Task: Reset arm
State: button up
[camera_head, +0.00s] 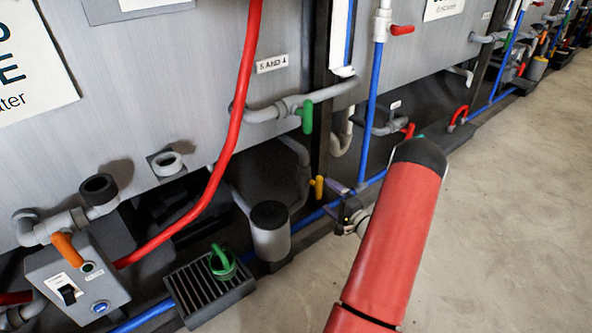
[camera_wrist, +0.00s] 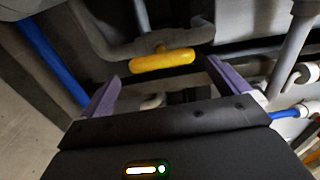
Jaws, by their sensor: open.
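My red arm (camera_head: 394,235) reaches from the lower right toward the pipework under the grey tanks. My gripper (camera_head: 333,200) is at its far end, low down near the floor-side pipes. In the wrist view, my gripper (camera_wrist: 163,76) has its two purple fingers spread wide, with nothing held between them. A yellow valve handle (camera_wrist: 163,61) lies ahead, between the fingertips in the picture and apart from them. It also shows in the head view (camera_head: 318,188), just left of my gripper. Part of my gripper is hidden behind the arm in the head view.
Grey tank fronts (camera_head: 145,90) line the left. A red hose (camera_head: 222,165), a grey cylinder (camera_head: 270,232), a control box (camera_head: 76,282) and a drain grate (camera_head: 205,290) stand nearby. A blue pipe (camera_wrist: 50,62) runs at the left of the wrist view. Bare floor (camera_head: 520,210) is clear at right.

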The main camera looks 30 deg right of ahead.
jog(key=w+a+r+n+g+y, duration=0.2)
jog(key=a+r+n+g+y, duration=0.15)
jog(key=a+r, duration=0.35)
jog(key=w+a+r+n+g+y, duration=0.1)
jog(key=a+r+n+g+y, duration=0.25)
jog(key=a, duration=0.55)
jog(key=s+a+r+n+g+y, duration=0.1)
jog(key=s+a+r+n+g, duration=0.25)
jog(key=a, duration=0.45)
jog(key=s+a+r+n+g, duration=0.25)
jog(key=s+a+r, duration=0.2)
jog(key=a, duration=0.35)
jog(key=s+a+r+n+h, duration=0.2)
jog(key=s+r+h, duration=0.25)
jog(key=s, duration=0.35)
jog(key=s+a+r+n+h, duration=0.1)
jog(key=s+r+n+h, duration=0.15)
jog(key=s+h, duration=0.4)
notch_tip(320, 180, up, 14)
jog(key=s+y+p, duration=0.1)
jog(key=s+p, duration=0.1)
jog(key=p, duration=1.1)
jog(key=shift+d+t, duration=0.15)
jog(key=shift+t, duration=0.15)
jog(key=shift+f+m, duration=0.1)
jog(key=shift+m, duration=0.15)
